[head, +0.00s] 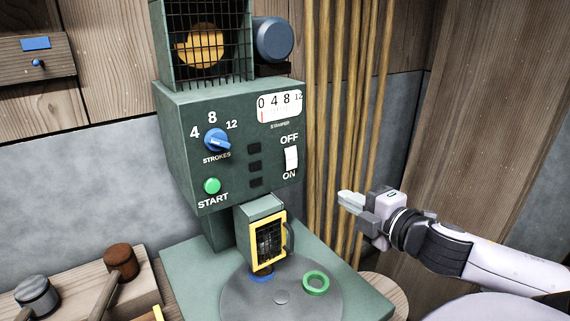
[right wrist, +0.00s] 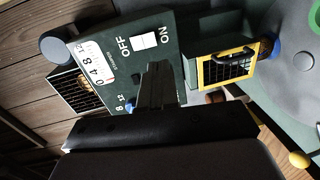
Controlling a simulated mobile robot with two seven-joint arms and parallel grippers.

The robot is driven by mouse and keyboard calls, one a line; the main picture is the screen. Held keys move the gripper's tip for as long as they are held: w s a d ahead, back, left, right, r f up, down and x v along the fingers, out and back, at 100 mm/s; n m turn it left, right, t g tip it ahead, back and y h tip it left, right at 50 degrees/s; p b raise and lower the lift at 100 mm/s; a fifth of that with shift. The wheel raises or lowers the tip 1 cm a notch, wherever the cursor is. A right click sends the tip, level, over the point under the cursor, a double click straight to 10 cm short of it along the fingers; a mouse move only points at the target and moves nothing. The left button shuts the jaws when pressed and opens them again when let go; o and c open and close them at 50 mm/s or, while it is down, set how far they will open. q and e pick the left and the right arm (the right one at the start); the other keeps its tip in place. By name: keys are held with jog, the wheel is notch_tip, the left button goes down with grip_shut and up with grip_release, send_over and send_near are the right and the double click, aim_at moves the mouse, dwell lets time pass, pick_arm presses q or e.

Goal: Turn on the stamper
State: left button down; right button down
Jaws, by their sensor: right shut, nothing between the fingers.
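The stamper (head: 180,130) is a green machine with a front panel. A white rocker switch (head: 291,158) sits at the panel's right between OFF above and ON below; I cannot tell surely which side is pressed. It also shows in the right wrist view (right wrist: 145,41). A blue strokes knob (head: 217,140) and a green START button (head: 212,186) are at the panel's left. The white counter (head: 280,106) has its red needle near 0. My right gripper (head: 345,202) is shut and empty, right of the panel, lower than the switch and apart from it. My left gripper is out of view.
A yellow-framed guard (head: 268,241) stands over the round plate (head: 235,298), where a green ring (head: 316,283) lies. Wooden-handled stamps (head: 121,262) rest on a block at lower left. Wooden poles (head: 340,110) stand behind, right of the stamper.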

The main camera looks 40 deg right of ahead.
jog(key=shift+w+a+r+n+y, duration=0.3)
jog(key=shift+w+r+n, duration=0.1)
jog(key=shift+w+r, duration=0.3)
jog(key=shift+s, duration=0.1)
send_near(293, 167)
jog(key=shift+w+d+f, duration=0.1)
jog(key=shift+w+f, duration=0.1)
jog(key=shift+w, duration=1)
jog(key=shift+w+d+f, duration=0.1)
jog(key=shift+w+f, duration=0.05)
jog(key=shift+w, duration=1.05)
jog(key=shift+w+d+f, duration=0.1)
jog(key=shift+w, duration=0.8)
